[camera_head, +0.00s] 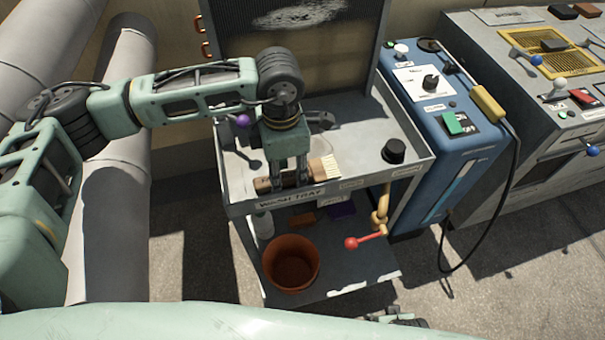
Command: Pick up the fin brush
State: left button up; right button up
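The fin brush (317,171), with a brown wooden handle and pale bristles at its right end, lies across the front of the cart's upper tray (352,129). My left gripper (290,182) points down over the brush. Its two fingers are apart, with their tips at the brown handle, and they hide part of it. I cannot tell whether they touch it. The brush looks level and at the tray surface. A small piece of what seems to be my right gripper (402,319) shows at the bottom edge; its fingers are not clear.
A black knob-like item (394,151) stands at the tray's right. A purple ball (243,120) shows at its back left. The lower shelf holds an orange-brown pot (291,264); a red-handled valve (368,240) is beside it. A blue machine (446,150) stands close right.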

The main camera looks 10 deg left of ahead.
pick_arm(q)
jog(key=shift+f, duration=0.65)
jog(key=shift+c, duration=0.3)
grip_shut()
jog(key=shift+r, duration=0.15)
jog(key=shift+r, duration=0.55)
notch_tip(320, 180, up, 3)
jog(key=shift+f, duration=0.15)
jog(key=w+d+r, duration=0.4)
jog(key=d+r, duration=0.3)
jog(key=d, duration=0.4)
